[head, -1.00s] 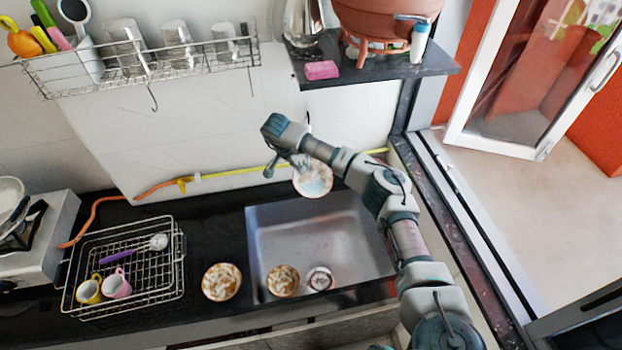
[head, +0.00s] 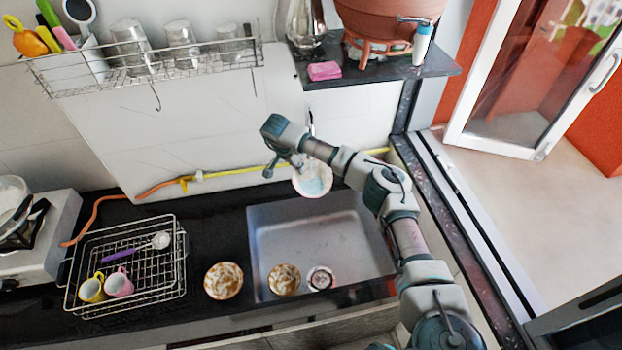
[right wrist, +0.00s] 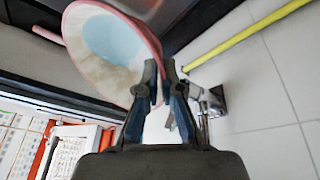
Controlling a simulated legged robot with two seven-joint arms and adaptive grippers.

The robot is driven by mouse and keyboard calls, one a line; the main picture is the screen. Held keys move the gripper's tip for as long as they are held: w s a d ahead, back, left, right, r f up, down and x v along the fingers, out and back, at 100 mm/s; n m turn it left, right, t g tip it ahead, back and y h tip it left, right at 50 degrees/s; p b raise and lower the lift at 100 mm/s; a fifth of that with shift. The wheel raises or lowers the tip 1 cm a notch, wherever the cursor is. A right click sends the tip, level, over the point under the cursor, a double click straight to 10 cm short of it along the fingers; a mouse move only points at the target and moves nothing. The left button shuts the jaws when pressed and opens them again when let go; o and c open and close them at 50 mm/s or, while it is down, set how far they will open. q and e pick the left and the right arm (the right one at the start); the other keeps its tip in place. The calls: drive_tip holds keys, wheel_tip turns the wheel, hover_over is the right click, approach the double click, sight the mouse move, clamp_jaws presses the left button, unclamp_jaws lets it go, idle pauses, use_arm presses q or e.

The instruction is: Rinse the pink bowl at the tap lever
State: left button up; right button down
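The pink-rimmed bowl (head: 313,181) is held tilted above the back of the sink (head: 335,225), with its inside facing the head camera. A pale blue patch shows inside it. In the right wrist view the bowl (right wrist: 112,45) is at the upper left, its wall against the fingertips of my right gripper (right wrist: 157,82), which is shut on its edge. In the head view my right gripper (head: 294,163) is partly hidden by its own arm. A metal tap-like fitting (right wrist: 214,100) is on the tiled wall beside the fingers; its lever is not clear. My left gripper is not in view.
Two food-stained bowls (head: 223,281) (head: 284,280) are at the sink's left and front, near the drain (head: 320,278). A wire rack (head: 128,265) with cups stands left. A yellow hose (head: 235,173) runs along the wall. A shelf (head: 375,72) with a clay pot (head: 388,22) overhangs behind.

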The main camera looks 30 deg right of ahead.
sight(306, 194)
drive_tip(key=shift+d+f, duration=0.1)
drive_tip(key=shift+d, duration=0.25)
drive_tip(key=shift+s+a+p, duration=0.1)
drive_tip(key=shift+s+p, duration=0.4)
drive_tip(key=shift+s, duration=0.1)
drive_tip(key=s, duration=0.1)
drive_tip(key=s+a+p, duration=0.1)
drive_tip(key=s, duration=0.1)
drive_tip(key=shift+s+a+r, duration=0.1)
drive_tip(key=shift+a+r, duration=0.15)
drive_tip(key=shift+a, duration=0.05)
drive_tip(key=shift+s+a+p, duration=0.2)
drive_tip(key=shift+s+p, duration=0.25)
drive_tip(key=shift+s, duration=0.25)
drive_tip(key=shift+s+f+p, duration=0.1)
drive_tip(key=shift+s+p, duration=0.2)
drive_tip(key=shift+s, duration=0.6)
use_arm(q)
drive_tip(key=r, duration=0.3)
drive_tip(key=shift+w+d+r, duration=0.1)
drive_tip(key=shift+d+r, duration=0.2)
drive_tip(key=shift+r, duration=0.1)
use_arm(e)
drive_tip(key=shift+s+d+f, duration=0.1)
drive_tip(key=shift+d, duration=0.1)
drive_tip(key=shift+a, duration=0.15)
